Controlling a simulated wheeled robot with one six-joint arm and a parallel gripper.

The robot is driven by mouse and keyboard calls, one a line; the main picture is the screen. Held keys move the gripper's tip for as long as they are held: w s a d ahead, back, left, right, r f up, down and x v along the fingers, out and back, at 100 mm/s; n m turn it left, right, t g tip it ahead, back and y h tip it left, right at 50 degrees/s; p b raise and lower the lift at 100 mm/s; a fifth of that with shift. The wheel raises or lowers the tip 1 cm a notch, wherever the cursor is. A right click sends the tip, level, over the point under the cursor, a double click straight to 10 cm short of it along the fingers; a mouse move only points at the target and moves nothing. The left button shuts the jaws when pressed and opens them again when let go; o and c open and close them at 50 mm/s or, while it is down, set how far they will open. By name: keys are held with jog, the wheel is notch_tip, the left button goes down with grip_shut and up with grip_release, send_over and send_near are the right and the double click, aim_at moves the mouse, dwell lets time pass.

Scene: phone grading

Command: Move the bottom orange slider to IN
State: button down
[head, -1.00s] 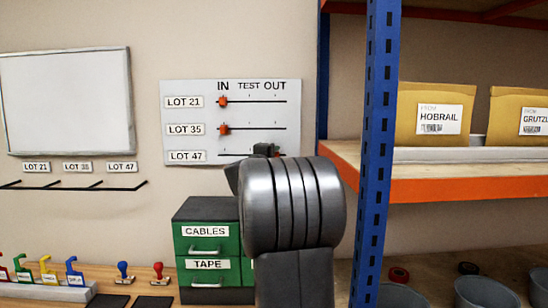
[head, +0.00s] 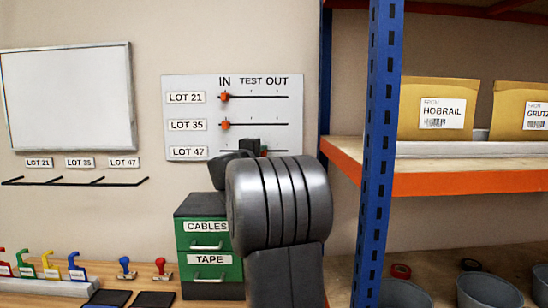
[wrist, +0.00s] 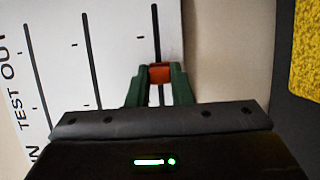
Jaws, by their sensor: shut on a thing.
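The white slider board (head: 232,84) on the wall has three lines labelled LOT 21, LOT 35 and LOT 47, with IN at left, TEST in the middle and OUT at right. The top orange slider (head: 225,97) and the middle orange slider (head: 226,125) are at IN. My gripper (head: 252,147) is at the bottom line, around the TEST part. In the wrist view its green fingers are shut on the bottom orange slider (wrist: 160,74). In the head view my gripper and arm mostly hide that slider.
Green drawers (head: 207,243) labelled CABLES and TAPE stand below the board. A blue shelf post (head: 379,120) rises to the right of my arm. A whiteboard (head: 68,95) and a rail of hooks (head: 75,182) are on the wall at left.

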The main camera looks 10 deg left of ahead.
jog(key=a, duration=0.4)
jog(key=s+a, duration=0.1)
jog(key=a, duration=0.2)
jog(key=s+a, duration=0.1)
jog(key=a, duration=0.3)
jog(key=shift+s+a+b, duration=0.15)
jog(key=shift+a+b, duration=0.15)
jog(key=shift+b, duration=0.1)
jog(key=c, duration=1.3)
grip_release()
jog(key=shift+a, duration=0.2)
jog(key=shift+s, duration=0.1)
jog(key=s+b, duration=0.1)
jog(key=s, duration=0.3)
jog(key=s+a, duration=0.1)
jog(key=s, duration=0.4)
jog(key=s+a+b, duration=0.1)
jog(key=s, duration=0.3)
jog(key=shift+s+a+b, duration=0.25)
jog(key=shift+b, duration=0.1)
